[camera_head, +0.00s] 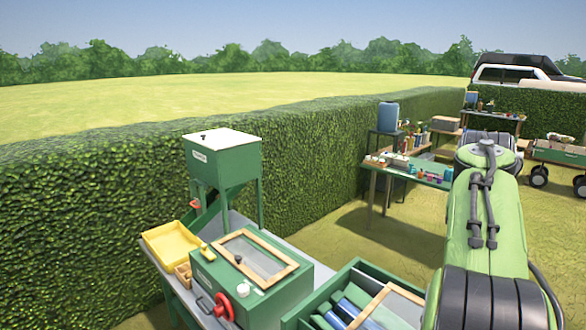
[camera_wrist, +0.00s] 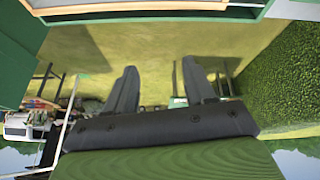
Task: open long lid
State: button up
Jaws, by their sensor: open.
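My gripper (camera_wrist: 159,68) is open and empty in the wrist view, its two dark fingers apart with grass beyond. That view is upside down. The head view shows my arm at the right, but not the gripper. A green box (camera_head: 331,287) at the bottom of the head view holds blue and green rolls. A wood-framed clear panel (camera_head: 395,306) covers part of it and is cut off by the frame. Another wood-framed lid (camera_head: 257,257) with a dark knob lies on the green box with a red handwheel. I cannot tell which is the long lid.
A green hopper (camera_head: 221,160) and yellow tray (camera_head: 171,245) stand on the bench at the left. A hedge (camera_head: 90,215) runs behind. A work table (camera_head: 410,172) with small items stands farther back. Grass lies open between it and the bench.

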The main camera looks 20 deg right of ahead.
jog(key=s+a+f+n+t+y+b, duration=0.1)
jog(key=s+a+f+n+y+b, duration=0.2)
jog(key=a, duration=0.8)
jog(key=s+a+f+n+t, duration=0.1)
jog(key=a+f+n+t, duration=0.3)
jog(key=a, duration=0.7)
jog(key=s+a+f+n+g+y+b, duration=0.1)
jog(key=s+a+f+n+b, duration=0.1)
jog(key=s+a+f, duration=0.8)
notch_tip(320, 180, down, 2)
jog(key=shift+a+n+g+y, duration=0.3)
jog(key=shift+a+n+y, duration=0.15)
jog(key=shift+n, duration=0.35)
